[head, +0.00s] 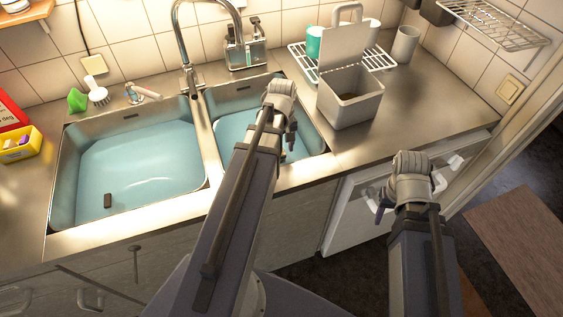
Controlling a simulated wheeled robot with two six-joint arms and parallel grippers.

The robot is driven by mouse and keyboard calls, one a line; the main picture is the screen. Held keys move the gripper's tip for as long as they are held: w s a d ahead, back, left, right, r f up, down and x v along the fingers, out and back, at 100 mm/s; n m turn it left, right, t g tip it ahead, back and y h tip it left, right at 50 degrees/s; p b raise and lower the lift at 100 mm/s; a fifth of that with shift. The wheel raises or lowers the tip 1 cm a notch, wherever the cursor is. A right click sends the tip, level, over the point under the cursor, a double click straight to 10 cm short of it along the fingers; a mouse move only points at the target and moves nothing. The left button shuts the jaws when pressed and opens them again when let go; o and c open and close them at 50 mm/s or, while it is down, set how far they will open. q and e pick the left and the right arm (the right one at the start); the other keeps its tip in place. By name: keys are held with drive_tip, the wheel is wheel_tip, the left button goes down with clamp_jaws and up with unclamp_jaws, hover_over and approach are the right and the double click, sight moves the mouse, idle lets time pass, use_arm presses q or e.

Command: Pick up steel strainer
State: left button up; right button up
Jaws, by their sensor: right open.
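I cannot make out a steel strainer for certain. A small brownish thing (283,156) shows in the right basin (229,128), mostly hidden behind my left arm; I cannot tell what it is. My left gripper (291,134) is over the right basin, its fingers largely hidden by its own wrist. My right gripper (416,187) is in front of the counter edge at the right, near the white cabinet front, with its fingers apart and nothing seen between them.
The left basin (140,160) holds a small dark block (108,200). A tall faucet (190,75) stands behind the basins. A grey caddy (348,100), a dish rack (375,60) and a cup (405,45) stand right of them. The counter's right end is clear.

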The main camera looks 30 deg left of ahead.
use_arm(q)
wheel_tip(320, 180, down, 3)
drive_tip(key=shift+r+b, duration=0.1)
drive_tip(key=shift+b, duration=0.8)
use_arm(e)
wheel_tip(320, 180, down, 3)
drive_tip(key=shift+r, duration=0.15)
use_arm(q)
drive_tip(key=shift+r, duration=0.1)
drive_tip(key=shift+c, duration=0.3)
clamp_jaws()
